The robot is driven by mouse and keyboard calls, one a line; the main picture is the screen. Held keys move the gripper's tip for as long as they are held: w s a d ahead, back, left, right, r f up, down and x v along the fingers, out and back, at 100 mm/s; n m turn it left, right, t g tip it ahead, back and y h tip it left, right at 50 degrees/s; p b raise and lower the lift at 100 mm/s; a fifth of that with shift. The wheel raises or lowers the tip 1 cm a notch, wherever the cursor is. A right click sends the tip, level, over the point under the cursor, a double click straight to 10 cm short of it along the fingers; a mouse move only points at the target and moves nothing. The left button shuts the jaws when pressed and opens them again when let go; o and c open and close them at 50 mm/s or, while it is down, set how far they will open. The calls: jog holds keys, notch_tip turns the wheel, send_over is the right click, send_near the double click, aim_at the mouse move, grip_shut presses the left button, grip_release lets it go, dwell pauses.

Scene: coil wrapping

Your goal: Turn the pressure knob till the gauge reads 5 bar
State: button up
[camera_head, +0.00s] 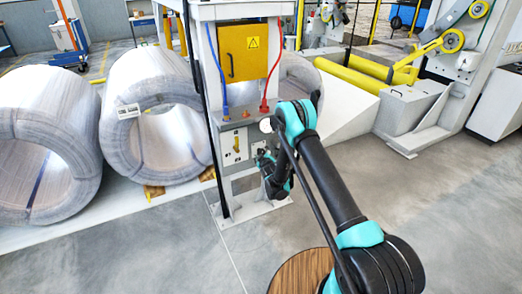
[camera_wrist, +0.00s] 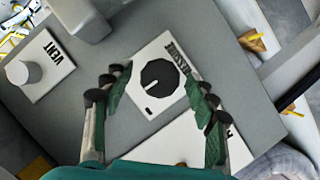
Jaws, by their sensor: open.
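The pressure knob (camera_wrist: 161,77) is a dark, many-sided dial on a white plate (camera_wrist: 143,58) lettered "PRESSURE" in the wrist view. My gripper (camera_wrist: 158,88) is open, with one finger on each side of the knob. I cannot tell whether the pads touch it. In the head view my gripper (camera_head: 262,158) is at the front of the grey control panel, and my arm hides the knob there. A small round white face (camera_head: 266,125), perhaps the gauge, shows beside my arm. It is too small to read.
Another white plate (camera_wrist: 160,148) is partly hidden by my gripper. A yellow cabinet (camera_head: 243,52) is above the panel. Large wrapped coils (camera_head: 40,140) stand to the left. The floor in front is open.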

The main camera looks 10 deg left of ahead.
jog(key=shift+w+a+f, duration=0.15)
jog(key=shift+w, duration=0.3)
jog(key=c, duration=1.2)
jog(key=shift+o, duration=0.2)
